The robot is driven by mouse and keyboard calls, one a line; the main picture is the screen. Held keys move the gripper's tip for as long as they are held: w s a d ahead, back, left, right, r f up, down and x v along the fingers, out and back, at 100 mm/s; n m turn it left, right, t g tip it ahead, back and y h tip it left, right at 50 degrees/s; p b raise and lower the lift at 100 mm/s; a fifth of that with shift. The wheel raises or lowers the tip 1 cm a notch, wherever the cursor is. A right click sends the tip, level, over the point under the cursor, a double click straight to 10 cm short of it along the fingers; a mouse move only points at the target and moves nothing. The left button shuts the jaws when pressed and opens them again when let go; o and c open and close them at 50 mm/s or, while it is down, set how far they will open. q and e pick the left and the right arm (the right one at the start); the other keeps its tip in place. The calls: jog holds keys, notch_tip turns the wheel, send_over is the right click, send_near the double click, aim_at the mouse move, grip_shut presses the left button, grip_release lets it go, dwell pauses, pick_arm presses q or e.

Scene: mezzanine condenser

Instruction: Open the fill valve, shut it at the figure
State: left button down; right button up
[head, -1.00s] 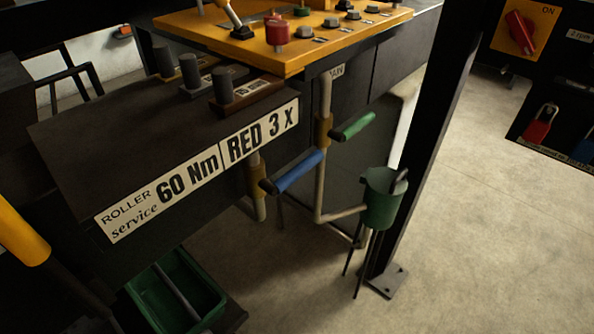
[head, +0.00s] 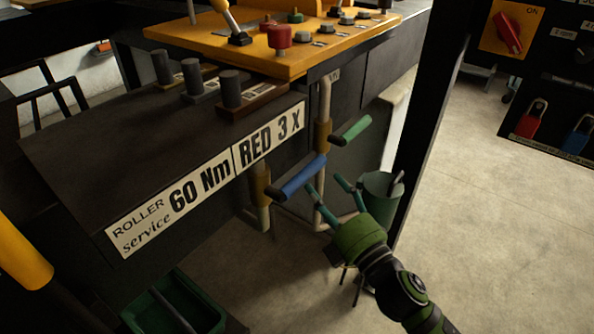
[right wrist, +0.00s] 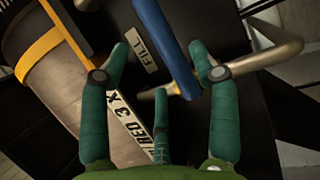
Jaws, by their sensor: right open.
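A blue lever handle (head: 303,177) sticks out from the pipework under the bench, and a green lever handle (head: 351,130) sits above and right of it. In the right wrist view a label reading FILL (right wrist: 141,51) lies beside the blue handle (right wrist: 168,48). My right gripper (head: 328,183) is open just right of and below the blue handle. In the wrist view the blue handle runs between its spread fingers (right wrist: 160,62); I cannot tell whether they touch. My left gripper is not in view.
A green bucket (head: 381,188) stands partly behind my right gripper, beside a dark post (head: 432,110). A sign reading 60 Nm, RED 3 x (head: 205,183) fronts the bench. An orange control panel (head: 190,35) lies above. Open floor (head: 510,220) spreads to the right.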

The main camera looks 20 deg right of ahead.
aim_at(311, 173)
jog(key=shift+w+r, duration=0.3)
jog(key=shift+w, duration=0.15)
jog(key=p+x, duration=0.1)
jog(key=x, duration=0.3)
jog(key=shift+w+a+p, duration=0.1)
jog(key=shift+w+p, duration=0.25)
jog(key=shift+w, duration=0.05)
jog(key=shift+w+a, duration=0.2)
jog(key=shift+w, duration=0.35)
grip_shut()
